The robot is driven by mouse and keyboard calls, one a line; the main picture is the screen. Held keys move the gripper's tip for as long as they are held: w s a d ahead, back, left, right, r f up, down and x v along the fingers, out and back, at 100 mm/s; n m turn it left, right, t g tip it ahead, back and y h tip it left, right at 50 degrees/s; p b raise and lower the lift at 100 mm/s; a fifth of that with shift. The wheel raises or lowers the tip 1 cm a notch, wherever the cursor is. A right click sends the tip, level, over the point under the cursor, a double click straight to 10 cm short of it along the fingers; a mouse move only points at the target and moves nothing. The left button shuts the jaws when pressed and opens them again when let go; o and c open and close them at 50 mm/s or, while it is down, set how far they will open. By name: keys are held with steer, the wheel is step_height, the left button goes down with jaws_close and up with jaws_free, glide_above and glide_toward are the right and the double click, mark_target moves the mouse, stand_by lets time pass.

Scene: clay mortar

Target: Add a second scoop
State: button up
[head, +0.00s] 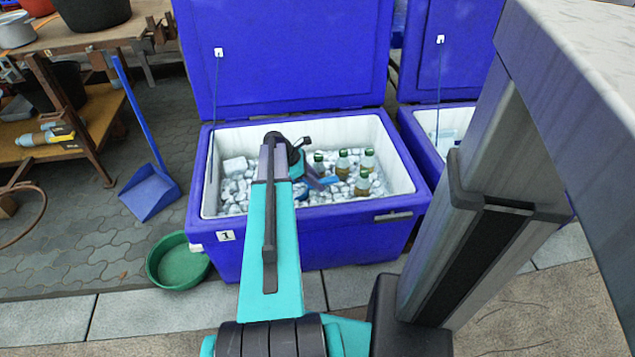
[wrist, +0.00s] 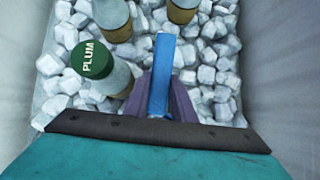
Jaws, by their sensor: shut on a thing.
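My gripper (head: 318,182) reaches into the open blue cool box (head: 300,240) marked 1. In the wrist view my gripper (wrist: 163,105) has purple fingers shut on a narrow blue bar, which looks like a scoop's handle (wrist: 164,60). A bit of this blue thing (head: 329,181) also shows in the head view. The rest of it is hidden, so I cannot tell whether it holds ice. Ice cubes (wrist: 208,68) cover the floor of the box, and the ice also shows in the head view (head: 240,166).
White walls surround the ice. The raised lid (head: 285,60) stands behind. A green tub (head: 180,262) and a long-handled blue shovel (head: 150,192) are left.

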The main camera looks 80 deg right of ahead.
mark_target(296, 187)
steer(key=shift+f+b, duration=0.6)
steer(key=shift+f, duration=0.2)
steer(key=shift+w+a+b, duration=0.4)
steer(key=shift+w+b, duration=0.2)
steer(key=shift+w, duration=0.85)
steer(key=shift+w+a+b, duration=0.45)
steer(key=shift+w+b, duration=0.15)
steer(key=shift+w, duration=0.8)
steer(key=shift+w+a+b, duration=0.4)
steer(key=shift+w+b, duration=0.2)
steer(key=shift+w, duration=0.85)
steer(key=shift+t, duration=0.4)
steer(key=r+p, duration=0.2)
steer(key=p, duration=0.1)
steer(key=r+p, duration=0.3)
steer(key=shift+s+r, duration=0.2)
steer(key=shift+r, duration=0.15)
step_height(296, 187, up, 22)
steer(key=s+p, duration=0.2)
steer(key=p, duration=1.7)
steer(key=shift+s+d+t, duration=0.2)
steer(key=shift+d+t, duration=0.2)
steer(key=shift+w, duration=0.1)
